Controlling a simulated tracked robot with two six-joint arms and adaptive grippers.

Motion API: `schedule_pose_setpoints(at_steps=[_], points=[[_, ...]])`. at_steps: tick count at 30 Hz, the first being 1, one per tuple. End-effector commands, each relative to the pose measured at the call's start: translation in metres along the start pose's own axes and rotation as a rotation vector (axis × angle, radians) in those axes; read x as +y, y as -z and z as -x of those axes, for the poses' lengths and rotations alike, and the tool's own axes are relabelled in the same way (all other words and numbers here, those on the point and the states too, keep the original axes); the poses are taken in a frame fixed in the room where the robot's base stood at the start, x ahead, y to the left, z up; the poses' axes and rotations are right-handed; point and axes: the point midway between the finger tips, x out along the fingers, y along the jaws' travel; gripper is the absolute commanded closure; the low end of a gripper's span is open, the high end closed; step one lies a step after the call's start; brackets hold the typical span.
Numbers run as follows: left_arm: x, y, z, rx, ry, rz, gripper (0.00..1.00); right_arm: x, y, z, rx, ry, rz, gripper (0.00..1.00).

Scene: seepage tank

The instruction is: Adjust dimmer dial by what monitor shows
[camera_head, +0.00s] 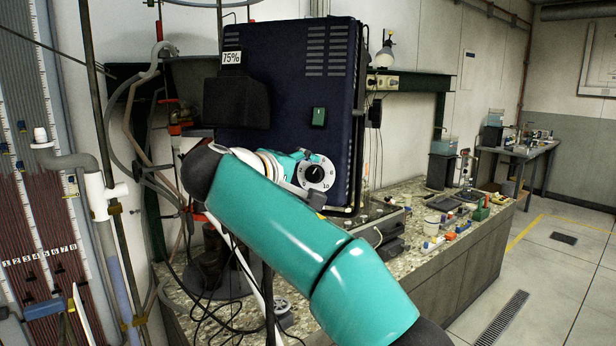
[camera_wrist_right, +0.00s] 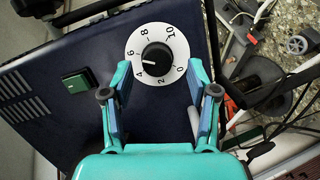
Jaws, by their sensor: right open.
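The dimmer dial (camera_head: 316,173) is a white numbered disc with a black knob on a dark blue cabinet panel. In the right wrist view the dial (camera_wrist_right: 157,57) faces me, and the white mark on its knob points between 4 and 6. My right gripper (camera_wrist_right: 158,72) is open, its fingers on either side of the lower part of the dial; whether they touch it I cannot tell. In the head view the right gripper is partly hidden by its arm. A small white sign (camera_head: 231,57) reads 75% above a black hooded box (camera_head: 236,103). My left gripper is not in view.
A green switch (camera_head: 319,117) is on the panel near the dial; it also shows in the right wrist view (camera_wrist_right: 79,81). A cluttered stone-topped bench (camera_head: 411,262) extends to the right. Pipes and hoses crowd the left side. Open floor (camera_head: 555,262) lies at the right.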

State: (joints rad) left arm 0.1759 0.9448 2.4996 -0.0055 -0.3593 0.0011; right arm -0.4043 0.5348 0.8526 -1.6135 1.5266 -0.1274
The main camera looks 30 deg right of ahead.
Motion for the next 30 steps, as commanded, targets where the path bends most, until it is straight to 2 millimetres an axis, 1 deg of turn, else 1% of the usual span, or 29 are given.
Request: schedule_pose_setpoints(at_steps=[1, 9, 12, 15, 20, 30], points=[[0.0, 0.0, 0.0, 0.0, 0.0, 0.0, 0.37, 0.0, 0.001, 0.009, 0.005, 0.0, 0.0, 0.41], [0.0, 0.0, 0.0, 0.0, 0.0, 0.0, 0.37, -0.002, 0.002, 0.063, 0.004, 0.0, 0.001, 0.41], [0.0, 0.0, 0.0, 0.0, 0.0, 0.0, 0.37, -0.002, 0.001, 0.08, 0.003, 0.001, 0.002, 0.41], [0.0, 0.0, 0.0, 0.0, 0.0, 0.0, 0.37, -0.003, 0.002, 0.092, 0.002, 0.001, 0.003, 0.41], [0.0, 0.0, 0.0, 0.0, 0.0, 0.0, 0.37, -0.003, 0.001, 0.102, 0.0, 0.002, 0.003, 0.41], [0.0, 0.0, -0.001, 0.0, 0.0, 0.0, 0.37, -0.003, 0.001, 0.102, -0.001, 0.001, 0.003, 0.41]])
